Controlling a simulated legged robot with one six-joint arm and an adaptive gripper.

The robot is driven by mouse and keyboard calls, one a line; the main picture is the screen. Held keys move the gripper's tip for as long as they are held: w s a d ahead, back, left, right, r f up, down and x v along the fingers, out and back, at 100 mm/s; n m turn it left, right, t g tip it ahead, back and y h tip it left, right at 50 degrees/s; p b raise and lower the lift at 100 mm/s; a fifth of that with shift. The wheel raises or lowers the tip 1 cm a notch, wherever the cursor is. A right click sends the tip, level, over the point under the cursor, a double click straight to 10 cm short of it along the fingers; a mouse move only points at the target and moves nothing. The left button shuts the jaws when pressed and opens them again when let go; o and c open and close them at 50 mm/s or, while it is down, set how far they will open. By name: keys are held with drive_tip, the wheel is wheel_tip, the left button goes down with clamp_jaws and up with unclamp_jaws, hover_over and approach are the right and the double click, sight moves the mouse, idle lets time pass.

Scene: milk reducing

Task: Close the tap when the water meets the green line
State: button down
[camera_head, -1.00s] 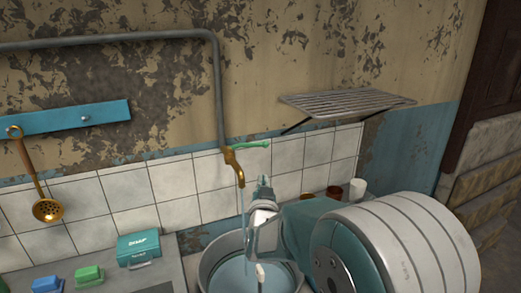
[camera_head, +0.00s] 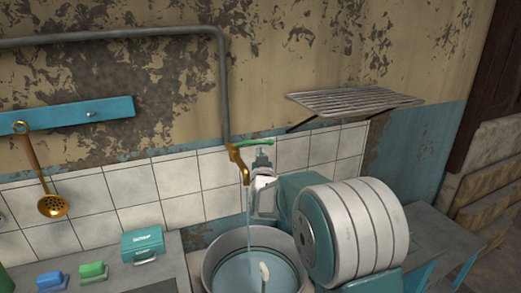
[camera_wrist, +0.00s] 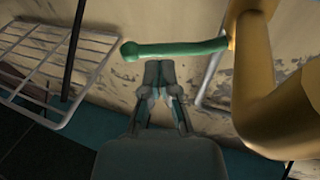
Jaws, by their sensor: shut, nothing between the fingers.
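The brass tap (camera_head: 238,160) sits at the end of the wall pipe, with a green lever handle (camera_head: 257,142) pointing right. A thin stream of water (camera_head: 248,215) falls from it into a round metal pot (camera_head: 212,258) below. Water (camera_head: 236,275) stands in the pot, and a dark greenish line runs around the inner wall above it; their exact gap is hard to tell. My gripper (camera_head: 262,155) is shut and empty, just below the handle's free end. In the wrist view my gripper's fingertips (camera_wrist: 159,70) point up close to the green handle (camera_wrist: 175,49), beside the tap body (camera_wrist: 265,100).
A wire rack (camera_head: 350,102) is fixed on the wall to the right. A ladle (camera_head: 50,200) hangs from a blue rail at the left. A teal box (camera_head: 143,243) and blue and green sponges stand on the counter left of the pot.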

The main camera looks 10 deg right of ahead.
drive_tip(key=shift+x, duration=1.2)
drive_tip(key=shift+f+x, duration=0.15)
drive_tip(key=shift+x, duration=0.55)
drive_tip(key=shift+f+x, duration=0.1)
drive_tip(key=shift+x, duration=0.6)
drive_tip(key=shift+d, duration=0.25)
